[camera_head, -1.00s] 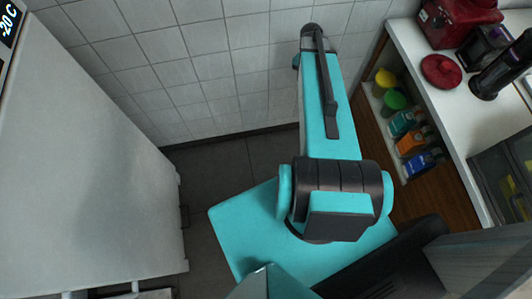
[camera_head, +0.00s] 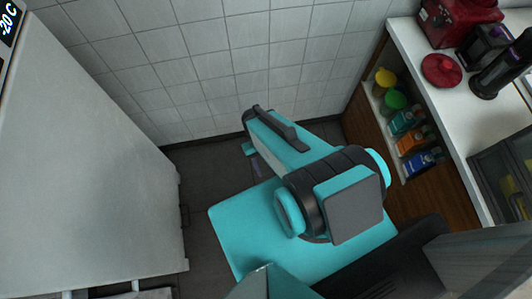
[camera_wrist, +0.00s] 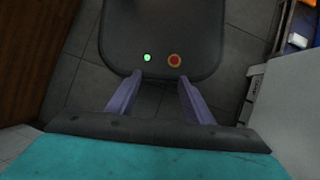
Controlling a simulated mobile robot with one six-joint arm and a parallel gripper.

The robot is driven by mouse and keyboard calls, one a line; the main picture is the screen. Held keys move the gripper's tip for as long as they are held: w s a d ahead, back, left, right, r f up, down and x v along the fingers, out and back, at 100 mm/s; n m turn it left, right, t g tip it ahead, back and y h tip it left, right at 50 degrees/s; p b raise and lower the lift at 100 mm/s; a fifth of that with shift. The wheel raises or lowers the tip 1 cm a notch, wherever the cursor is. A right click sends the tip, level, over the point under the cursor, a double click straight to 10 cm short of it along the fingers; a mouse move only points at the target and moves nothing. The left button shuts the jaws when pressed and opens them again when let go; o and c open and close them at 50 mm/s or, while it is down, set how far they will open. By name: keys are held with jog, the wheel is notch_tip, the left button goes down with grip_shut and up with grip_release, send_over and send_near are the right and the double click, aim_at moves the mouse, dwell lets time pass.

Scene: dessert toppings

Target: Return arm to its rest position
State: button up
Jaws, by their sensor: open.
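My turquoise and black arm shows in the head view, folded low over my own turquoise base, with its forearm pointing up and to the left. In the wrist view my gripper (camera_wrist: 155,97) has its two purple-grey fingers apart with nothing between them. Beyond the fingers is a dark rounded panel with a green light and a red button, and grey floor tiles.
A white freezer (camera_head: 85,150) with a "-20 C" display stands at the left. A tiled wall (camera_head: 220,60) is behind. At the right, a white counter (camera_head: 445,110) holds a red appliance (camera_head: 450,18) and a red lid (camera_head: 441,70), above a shelf with coloured bottles (camera_head: 408,140). Floor (camera_head: 205,165) between is clear.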

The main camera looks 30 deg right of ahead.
jog(key=shift+s+a+f, duration=0.2)
jog(key=shift+s+a, duration=0.15)
jog(key=shift+s, duration=0.2)
jog(key=shift+s+f+n+b, duration=0.15)
jog(key=shift+f+n+b, duration=0.15)
jog(key=shift+f+b, duration=1.3)
jog(key=shift+r, duration=0.1)
